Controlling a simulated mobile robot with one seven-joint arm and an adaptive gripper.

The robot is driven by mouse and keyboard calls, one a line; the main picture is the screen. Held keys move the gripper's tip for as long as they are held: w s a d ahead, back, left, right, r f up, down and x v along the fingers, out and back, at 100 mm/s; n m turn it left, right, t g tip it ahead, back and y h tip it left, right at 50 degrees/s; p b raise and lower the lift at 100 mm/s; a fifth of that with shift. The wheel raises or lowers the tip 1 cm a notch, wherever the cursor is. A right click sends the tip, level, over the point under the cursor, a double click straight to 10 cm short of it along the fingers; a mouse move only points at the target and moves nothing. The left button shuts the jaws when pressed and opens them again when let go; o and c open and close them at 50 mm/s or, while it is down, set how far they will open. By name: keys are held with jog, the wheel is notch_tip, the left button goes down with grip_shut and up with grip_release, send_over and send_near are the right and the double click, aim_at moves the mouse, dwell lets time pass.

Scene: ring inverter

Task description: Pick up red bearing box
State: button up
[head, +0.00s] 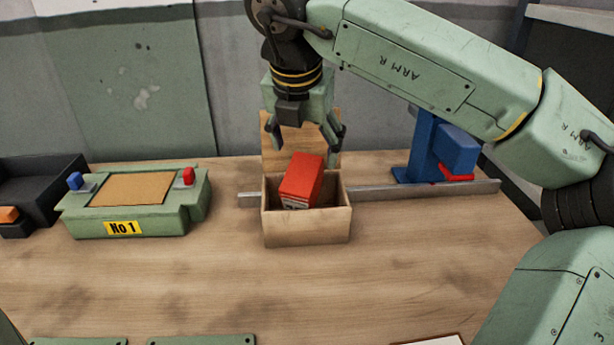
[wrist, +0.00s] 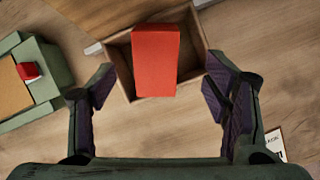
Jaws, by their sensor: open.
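The red bearing box (head: 302,180) stands tilted inside an open wooden box, its upper part rising above the rim. The wooden box (head: 306,229) sits on the table with its lid raised at the back. In the wrist view the red bearing box (wrist: 155,60) lies beyond and between my fingers. My gripper (head: 304,137) is open and empty above the wooden box. It also shows in the wrist view (wrist: 163,92), with its fingers spread wider than the red box. The lower part of the red box is hidden by the wooden box's front wall.
A green "No 1" fixture (head: 135,202) with blue and red knobs stands to the left. A dark tray (head: 45,180) is at the far left. A metal rail (head: 420,189) runs behind the wooden box toward a blue press (head: 424,145). The front table is mostly clear.

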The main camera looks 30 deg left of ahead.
aim_at(303, 169)
jog(key=x, duration=0.2)
jog(key=p+x, duration=0.1)
jog(key=x, duration=0.2)
jog(key=p+x, duration=0.1)
jog(key=x, duration=0.1)
jog(key=shift+s+a+f, duration=0.2)
jog(key=shift+s+f, duration=0.1)
jog(key=shift+f, duration=0.05)
grip_shut()
dwell(0.6)
